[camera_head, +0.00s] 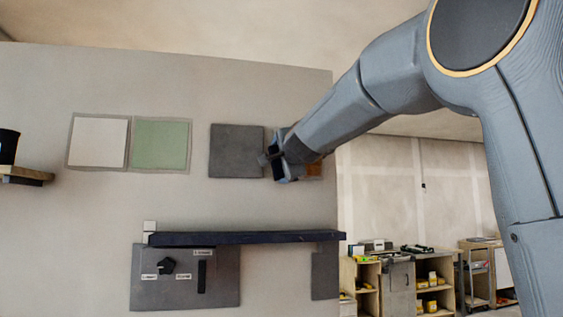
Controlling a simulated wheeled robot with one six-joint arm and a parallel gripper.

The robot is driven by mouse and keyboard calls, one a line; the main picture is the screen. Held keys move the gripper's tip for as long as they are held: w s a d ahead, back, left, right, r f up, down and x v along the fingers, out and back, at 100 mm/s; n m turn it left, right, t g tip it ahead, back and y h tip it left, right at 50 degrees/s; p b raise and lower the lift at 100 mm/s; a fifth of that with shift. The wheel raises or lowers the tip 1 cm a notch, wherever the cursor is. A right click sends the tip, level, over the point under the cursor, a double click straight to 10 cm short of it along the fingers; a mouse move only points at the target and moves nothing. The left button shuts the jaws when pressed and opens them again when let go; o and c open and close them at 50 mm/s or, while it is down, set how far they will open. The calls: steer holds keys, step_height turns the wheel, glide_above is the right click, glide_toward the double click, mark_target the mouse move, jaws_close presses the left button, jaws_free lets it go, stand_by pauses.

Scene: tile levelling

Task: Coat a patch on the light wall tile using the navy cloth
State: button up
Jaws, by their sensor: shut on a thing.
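The light wall tile (98,141) is off-white and square, in a grey border at the left of the wall. It looks plain. My gripper (271,160) is well to its right, just past the right edge of the dark grey tile. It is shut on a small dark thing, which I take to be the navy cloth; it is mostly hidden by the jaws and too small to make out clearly. No other cloth shows.
A green tile (160,144) adjoins the light one. The dark grey tile (236,151) is beside my gripper, with an orange-brown patch (315,169) behind it. A dark ledge (240,239) runs below, over a tool panel (220,297). A shelf (27,174) with a black container (8,147) is far left.

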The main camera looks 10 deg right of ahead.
steer(key=shift+d, duration=0.1)
steer(key=d+b, duration=0.3)
steer(key=b, duration=0.3)
steer(key=shift+d, duration=0.25)
steer(key=shift+d+b, duration=4.35)
steer(key=shift+d, duration=1.05)
steer(key=a+r+p, duration=0.2)
steer(key=a+p, duration=0.9)
steer(key=shift+r, duration=0.2)
